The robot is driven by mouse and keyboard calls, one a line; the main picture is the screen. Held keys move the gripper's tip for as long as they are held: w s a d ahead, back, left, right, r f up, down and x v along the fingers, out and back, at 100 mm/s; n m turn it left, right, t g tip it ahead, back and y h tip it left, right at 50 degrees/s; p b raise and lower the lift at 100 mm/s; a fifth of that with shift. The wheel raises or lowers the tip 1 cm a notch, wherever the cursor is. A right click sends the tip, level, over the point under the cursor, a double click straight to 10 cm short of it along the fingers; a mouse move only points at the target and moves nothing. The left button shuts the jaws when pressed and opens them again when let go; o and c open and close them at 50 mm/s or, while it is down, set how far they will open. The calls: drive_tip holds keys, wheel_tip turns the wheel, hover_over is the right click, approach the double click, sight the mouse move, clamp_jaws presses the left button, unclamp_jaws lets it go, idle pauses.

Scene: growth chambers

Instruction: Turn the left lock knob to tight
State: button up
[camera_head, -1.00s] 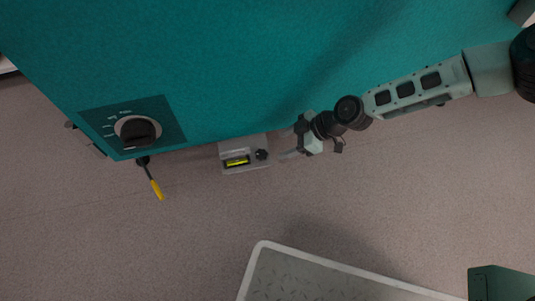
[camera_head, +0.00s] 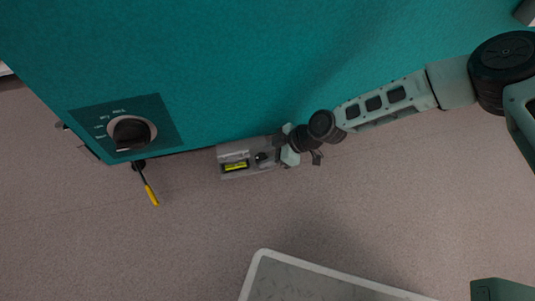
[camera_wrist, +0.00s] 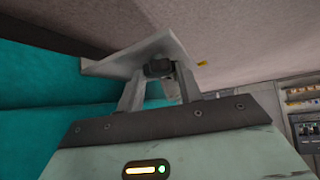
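A small grey box (camera_head: 226,151) with a yellow display (camera_head: 236,166) sticks out from the lower edge of the teal cabinet front in the head view. A dark round knob (camera_head: 261,158) sits at the right of the display. My gripper (camera_head: 274,155) has come in from the right and its fingers reach to this knob. In the wrist view the dark knob (camera_wrist: 158,68) lies between the two grey fingers of my gripper (camera_wrist: 160,80), in front of a pale grey plate (camera_wrist: 140,50). The fingers are spread around the knob; whether they touch it is hard to tell.
A large black dial (camera_head: 131,131) is on the cabinet (camera_head: 230,70) at left, with a yellow-handled lever (camera_head: 150,194) below it. A grey tray-like surface (camera_head: 300,270) lies at the bottom. The floor between is clear.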

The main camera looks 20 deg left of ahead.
drive_tip(key=shift+s+p, duration=0.1)
drive_tip(key=shift+p, duration=0.25)
drive_tip(key=p, duration=0.1)
drive_tip(key=m+t+p, duration=0.1)
drive_tip(key=m+p, duration=0.1)
drive_tip(key=shift+s+r+t+p, duration=0.25)
drive_tip(key=shift+r+t+p, duration=0.05)
drive_tip(key=shift+t+p, duration=0.1)
drive_tip(key=m+t+p, duration=0.1)
drive_tip(key=m+p, duration=0.1)
drive_tip(key=p, duration=0.1)
drive_tip(key=m+t+p, duration=0.2)
drive_tip(key=m+p, duration=0.1)
drive_tip(key=shift+s+t, duration=0.3)
drive_tip(key=shift+s, duration=0.1)
drive_tip(key=m+t+p, duration=0.1)
drive_tip(key=m+t+h+p, duration=0.1)
drive_tip(key=m, duration=0.1)
drive_tip(key=m+t+h+p, duration=0.1)
drive_tip(key=shift+s+a+f+m, duration=0.2)
drive_tip(key=shift+s+a+m, duration=0.05)
drive_tip(key=shift+m, duration=0.05)
drive_tip(key=shift+s+a+f+m+t+h+p, duration=0.1)
drive_tip(key=shift+m+t+h+p, duration=0.3)
drive_tip(key=shift+m+h, duration=0.4)
drive_tip(key=shift+a+f+m+t+h+p, duration=0.1)
drive_tip(key=shift+m+t+h+p, duration=0.3)
drive_tip(key=shift+m, duration=0.6)
drive_tip(key=shift+h, duration=0.3)
drive_tip(key=o, duration=1)
